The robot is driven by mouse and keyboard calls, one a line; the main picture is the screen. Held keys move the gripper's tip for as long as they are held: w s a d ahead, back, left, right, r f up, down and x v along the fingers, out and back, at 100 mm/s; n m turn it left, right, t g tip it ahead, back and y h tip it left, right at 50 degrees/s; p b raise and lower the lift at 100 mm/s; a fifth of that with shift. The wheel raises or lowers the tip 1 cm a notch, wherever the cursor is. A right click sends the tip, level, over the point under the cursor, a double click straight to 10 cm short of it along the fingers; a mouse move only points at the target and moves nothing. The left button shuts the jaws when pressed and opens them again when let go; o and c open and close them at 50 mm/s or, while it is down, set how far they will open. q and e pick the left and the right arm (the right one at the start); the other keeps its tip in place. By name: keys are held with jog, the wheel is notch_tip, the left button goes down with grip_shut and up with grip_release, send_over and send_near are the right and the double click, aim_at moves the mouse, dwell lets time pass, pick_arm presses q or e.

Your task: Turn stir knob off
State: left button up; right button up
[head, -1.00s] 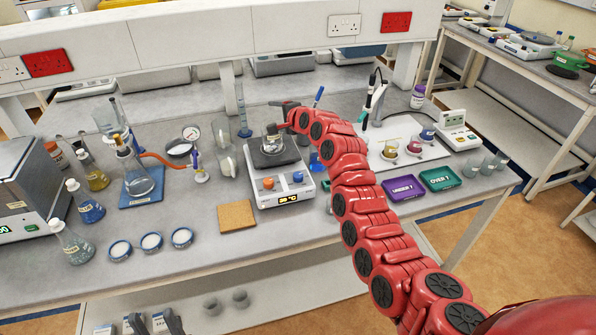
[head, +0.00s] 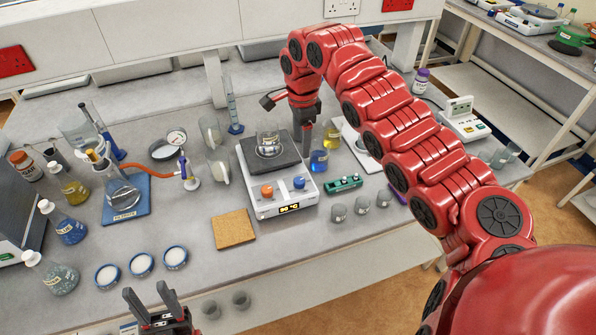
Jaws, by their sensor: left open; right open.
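The hotplate stirrer (head: 285,203) stands in the middle of the bench, with an orange knob (head: 267,192), a blue knob (head: 299,183) and a small lit display (head: 289,208) on its front. Labels telling which knob is for stirring are too small to read. A glass beaker (head: 268,143) sits on its dark top plate. My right gripper (head: 288,119) is open and empty, behind and above the plate near the beaker, apart from the knobs. My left gripper (head: 151,306) is open and empty at the bottom edge, in front of the bench, well away from the stirrer.
A cork mat (head: 234,229) lies left of the stirrer's front. A blue-filled beaker (head: 319,160), a green block (head: 345,183) and small cups (head: 338,212) stand close on its right. Flasks and dishes (head: 141,264) fill the left side. Bench in front of the stirrer is clear.

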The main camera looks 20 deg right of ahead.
aim_at(300, 180)
jog(key=f+p, duration=0.1)
jog(key=f, duration=0.4)
jog(key=f+p, duration=0.2)
jog(key=f, duration=0.3)
jog(key=w+f+p, duration=0.1)
jog(key=f+p, duration=0.1)
jog(key=f, duration=0.3)
jog(key=shift+f, duration=0.35)
jog(key=shift+c, duration=0.4)
grip_shut()
